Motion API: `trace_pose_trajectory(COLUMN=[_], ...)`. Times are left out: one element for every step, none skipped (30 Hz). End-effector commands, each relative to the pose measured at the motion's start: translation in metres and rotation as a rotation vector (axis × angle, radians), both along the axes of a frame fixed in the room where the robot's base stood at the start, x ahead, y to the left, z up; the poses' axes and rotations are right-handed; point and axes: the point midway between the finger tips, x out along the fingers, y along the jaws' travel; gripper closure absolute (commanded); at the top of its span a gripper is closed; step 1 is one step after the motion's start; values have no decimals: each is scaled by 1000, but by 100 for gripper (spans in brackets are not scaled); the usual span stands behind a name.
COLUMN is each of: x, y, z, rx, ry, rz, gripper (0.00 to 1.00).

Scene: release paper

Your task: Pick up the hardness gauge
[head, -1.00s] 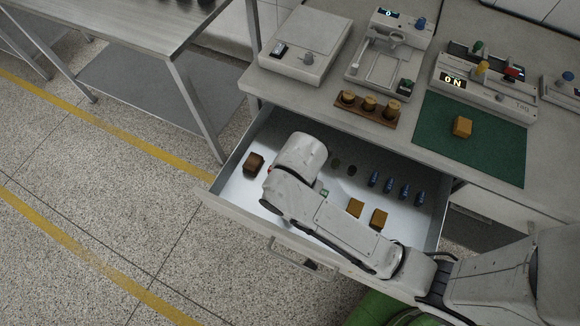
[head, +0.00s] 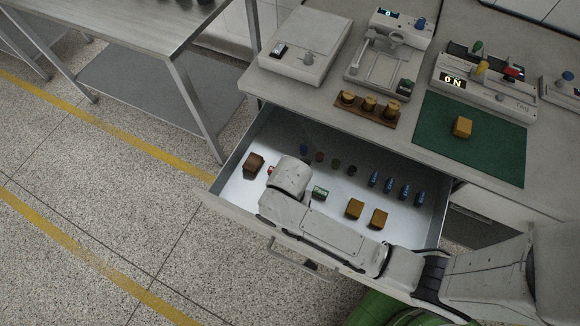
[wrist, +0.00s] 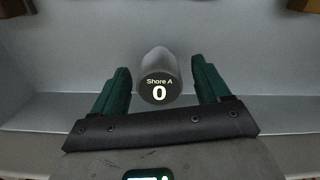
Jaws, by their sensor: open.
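The hardness gauge (wrist: 157,66) is a rounded grey body with a dark round face reading "Shore A 0" in the wrist view. It lies between the two green fingers of my gripper (wrist: 161,72), with a visible gap on each side. The fingers are open and do not appear to touch it.
Drawer walls stand close around.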

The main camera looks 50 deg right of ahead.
Motion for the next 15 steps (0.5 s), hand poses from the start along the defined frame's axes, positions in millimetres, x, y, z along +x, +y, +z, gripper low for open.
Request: trace_pose_trajectory(x=[0, 0, 0, 0, 0, 0, 0, 0, 0, 0, 0, 0, 0, 0, 0], y=[0, 0, 0, 0, 0, 0, 0, 0, 0, 0, 0, 0, 0, 0, 0], z=[-7, -11, -14, -16, -18, -19, -20, -20, -20, -20, -20, -20, -20, -20, -20], rx=[0, -1, 0, 0, 0, 0, 0, 0, 0, 0, 0, 0, 0, 0, 0], ry=[1, 2, 0, 0, 0, 0, -1, -1, -1, -1, -1, -1, -1, -1, -1], rz=[1, 1, 1, 1, 1, 1, 1, 1, 1, 1, 1, 1, 1, 1, 0], gripper=[24, 24, 24, 24, 24, 24, 24, 24, 24, 24, 24, 24, 25, 28, 32])
